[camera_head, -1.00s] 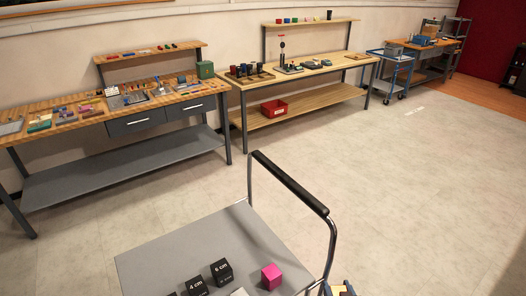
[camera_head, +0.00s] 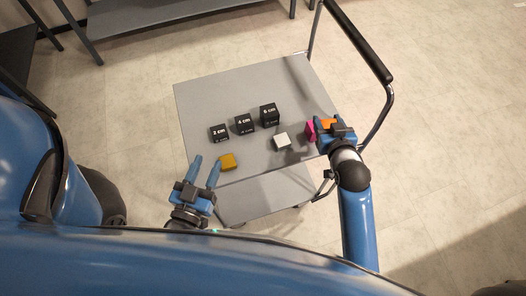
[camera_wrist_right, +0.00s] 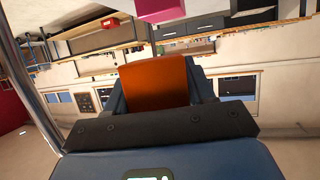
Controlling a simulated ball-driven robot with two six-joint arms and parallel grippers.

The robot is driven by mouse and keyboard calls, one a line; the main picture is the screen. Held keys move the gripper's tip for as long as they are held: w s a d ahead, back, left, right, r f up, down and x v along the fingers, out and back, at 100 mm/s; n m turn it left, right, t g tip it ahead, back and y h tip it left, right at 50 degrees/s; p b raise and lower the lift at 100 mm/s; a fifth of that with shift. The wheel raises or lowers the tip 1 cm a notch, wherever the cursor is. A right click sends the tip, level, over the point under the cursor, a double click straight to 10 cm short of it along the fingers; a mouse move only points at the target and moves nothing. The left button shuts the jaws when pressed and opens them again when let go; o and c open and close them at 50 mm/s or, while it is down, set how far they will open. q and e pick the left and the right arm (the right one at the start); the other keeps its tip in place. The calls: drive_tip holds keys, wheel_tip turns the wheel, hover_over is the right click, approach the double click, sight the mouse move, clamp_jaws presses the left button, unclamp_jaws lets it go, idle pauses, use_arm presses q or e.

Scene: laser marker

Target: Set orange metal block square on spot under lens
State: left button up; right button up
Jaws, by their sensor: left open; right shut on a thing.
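The orange metal block (camera_head: 327,124) is between the fingers of my right gripper (camera_head: 328,130), above the right side of the grey cart. In the right wrist view the orange block (camera_wrist_right: 155,82) fills the space between the dark fingers, and my right gripper (camera_wrist_right: 157,95) is shut on it. My left gripper (camera_head: 206,165) is open and empty, near the cart's front left edge, just left of a yellow block. The lens and the spot under it do not show clearly in the current views.
The grey cart top (camera_head: 205,100) carries a yellow block (camera_head: 227,161), a white block (camera_head: 282,142), a magenta block (camera_head: 310,131) close to my right gripper, and black blocks (camera_head: 244,123) with size labels. A black handle (camera_head: 358,42) rises at the cart's right. Pale floor (camera_head: 460,130) lies clear beyond.

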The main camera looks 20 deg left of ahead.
drive_tip(key=s+a+r+n+g+y, duration=0.1)
drive_tip(key=a+r, duration=0.2)
drive_tip(key=a, duration=0.3)
drive_tip(key=s+a+r+n+y, duration=0.1)
drive_tip(key=a+r+y, duration=0.15)
drive_tip(key=a, duration=0.35)
wheel_tip(320, 180, up, 4)
hover_over(257, 149)
drive_tip(key=shift+r+h, duration=0.2)
drive_tip(key=shift+h, duration=0.15)
drive_tip(key=shift+n, duration=0.3)
wheel_tip(257, 149, down, 14)
drive_tip(key=shift+r, duration=0.1)
drive_tip(key=shift+f, duration=2.9)
